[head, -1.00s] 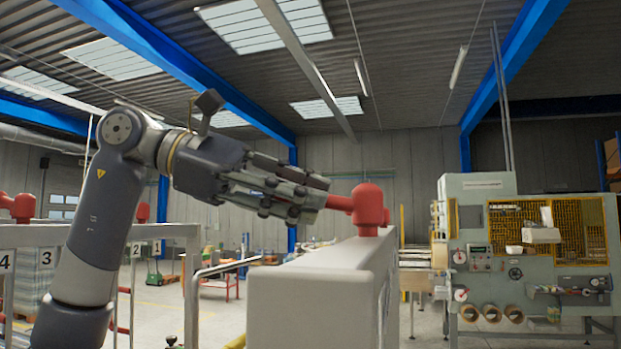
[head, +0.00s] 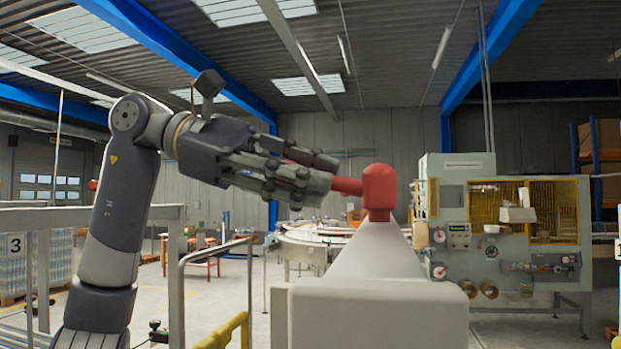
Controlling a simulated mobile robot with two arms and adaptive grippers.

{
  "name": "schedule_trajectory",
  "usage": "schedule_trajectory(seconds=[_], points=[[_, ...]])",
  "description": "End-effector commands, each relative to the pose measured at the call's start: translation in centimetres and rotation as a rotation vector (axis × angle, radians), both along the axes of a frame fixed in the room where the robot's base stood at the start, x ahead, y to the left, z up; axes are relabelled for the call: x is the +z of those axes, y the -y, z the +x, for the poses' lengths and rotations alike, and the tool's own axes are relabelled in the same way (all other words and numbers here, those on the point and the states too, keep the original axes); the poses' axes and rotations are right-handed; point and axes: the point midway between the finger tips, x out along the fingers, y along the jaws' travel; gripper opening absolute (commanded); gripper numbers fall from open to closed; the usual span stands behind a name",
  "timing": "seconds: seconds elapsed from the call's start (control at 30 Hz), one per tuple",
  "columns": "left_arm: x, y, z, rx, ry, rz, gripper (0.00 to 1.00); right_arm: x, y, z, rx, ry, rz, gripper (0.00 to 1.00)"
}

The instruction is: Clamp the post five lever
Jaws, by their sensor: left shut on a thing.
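A red lever (head: 380,188) sits on top of a pale post or housing (head: 376,305) in the middle right of the head view. Its red handle (head: 350,187) points left, roughly level. My left gripper (head: 322,178) comes in from the left and is shut on the outer end of the handle, with its fingers covering that end. No number shows on this post, so I cannot tell which post it is. My right gripper is not in view.
A packing machine (head: 505,235) with yellow guards stands at the right. A round conveyor (head: 318,238) lies behind the post. Metal railings (head: 185,285) and a yellow rail (head: 228,330) are at the lower left.

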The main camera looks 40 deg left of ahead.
Motion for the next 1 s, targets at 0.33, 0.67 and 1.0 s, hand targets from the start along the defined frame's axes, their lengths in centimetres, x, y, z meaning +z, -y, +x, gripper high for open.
schedule_trajectory(seconds=[0.33, 0.67, 1.0], points=[[0.2, 0.1, -0.1, -0.004, 0.002, -0.004, 0.35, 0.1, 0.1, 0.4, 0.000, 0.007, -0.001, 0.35], [0.5, -1.0, -0.5, -0.001, 0.001, -0.004, 0.35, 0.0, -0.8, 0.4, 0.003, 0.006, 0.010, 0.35], [2.9, -6.9, -3.6, -0.003, 0.003, -0.009, 0.35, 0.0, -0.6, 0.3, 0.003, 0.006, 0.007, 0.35]])
